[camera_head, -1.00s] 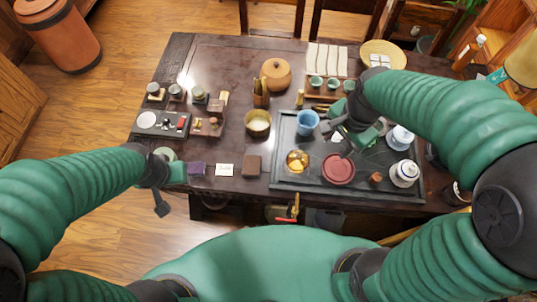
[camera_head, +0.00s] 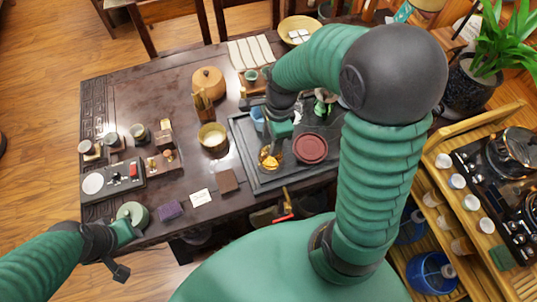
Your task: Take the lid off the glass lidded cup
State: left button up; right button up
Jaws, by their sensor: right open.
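The glass lidded cup seems to be the small amber-gold vessel (camera_head: 268,160) on the dark tea tray, left of a round dark-red dish (camera_head: 310,149). Its lid cannot be made out at this size. My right gripper (camera_head: 274,146) is open and points down at the cup's upper right side, partly covering it. Whether it touches the cup cannot be told. My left gripper (camera_head: 121,250) is over the table's front left edge, beside a round green object (camera_head: 133,214); its jaws are unclear.
A brass-coloured bowl (camera_head: 213,146) stands left of the tray. A wooden shelf unit with cups (camera_head: 456,182) is at right.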

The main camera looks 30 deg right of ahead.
aim_at(271, 160)
jog(key=shift+a+f, duration=0.25)
jog(key=shift+f, duration=1)
jog(key=f, duration=0.2)
jog(key=shift+w+d+f, duration=0.1)
jog(key=shift+d+f, duration=0.25)
jog(key=shift+d, duration=0.05)
jog(key=shift+w+d+f, duration=0.15)
jog(key=shift+d+f, duration=0.05)
jog(key=shift+d, duration=0.15)
jog(key=shift+a+r, duration=0.15)
jog(key=shift+a, duration=0.3)
jog(key=c, duration=0.6)
jog(key=shift+a, duration=0.2)
grip_shut()
jog(key=shift+d, duration=0.3)
pick_arm(q)
jog(key=shift+s+d+f, duration=0.1)
jog(key=shift+s+d, duration=0.05)
jog(key=shift+d, duration=0.15)
pick_arm(e)
jog(key=shift+d, duration=0.1)
